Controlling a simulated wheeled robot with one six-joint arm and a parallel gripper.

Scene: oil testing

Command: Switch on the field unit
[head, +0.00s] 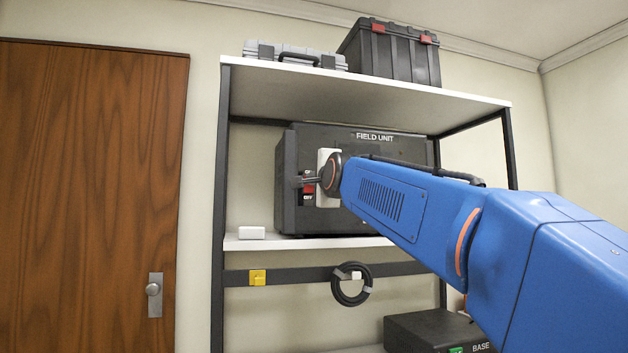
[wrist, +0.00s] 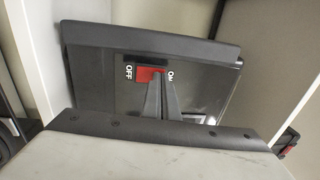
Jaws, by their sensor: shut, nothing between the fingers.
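The field unit (head: 285,165) is a dark box with "FIELD UNIT" lettered on its upper front, standing on the middle shelf. Its red switch (head: 309,189) is at the left of its front. In the wrist view the red switch (wrist: 147,74) lies between an OFF label on the left and an ON label on the right. My gripper (head: 300,181) is shut and empty, in front of the switch. In the wrist view my gripper (wrist: 157,84) has its fingertips over the switch's right part, by the ON label. I cannot tell whether they touch it. My arm hides much of the unit's right front.
A small white box (head: 251,233) sits left of the unit. A grey case (head: 290,56) and a black case (head: 392,54) stand on the top shelf. A black cable coil (head: 338,291) hangs below. A dark BASE unit (head: 425,329) is lower right. A wooden door (head: 85,190) is left.

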